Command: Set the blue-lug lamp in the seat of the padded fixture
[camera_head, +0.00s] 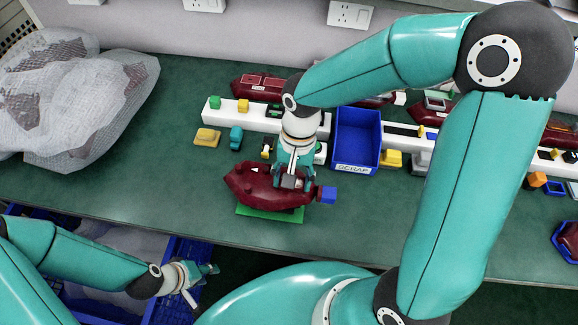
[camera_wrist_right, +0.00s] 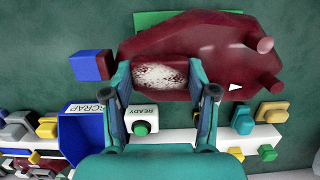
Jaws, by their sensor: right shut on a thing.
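The blue-lug lamp is a dark red housing (camera_head: 252,187) with a blue block lug (camera_head: 328,194) at its right end. My right gripper (camera_head: 291,183) is shut on it from above. In the right wrist view the fingers (camera_wrist_right: 158,78) straddle a pale speckled patch on the lamp (camera_wrist_right: 215,55), with the blue lug (camera_wrist_right: 91,66) at left. A flat green piece (camera_head: 268,214) shows under the lamp, mostly hidden; I cannot tell whether they touch or whether it is the padded fixture. My left gripper (camera_head: 203,284) is open and empty, low at the front left.
A blue SCRAP bin (camera_head: 357,138) stands right of my right wrist. White rails (camera_head: 228,113) with small coloured blocks and other red lamps (camera_head: 256,86) line the back. Wrapped bags (camera_head: 65,95) fill the left. A green READY button (camera_wrist_right: 141,128) is close to the lamp.

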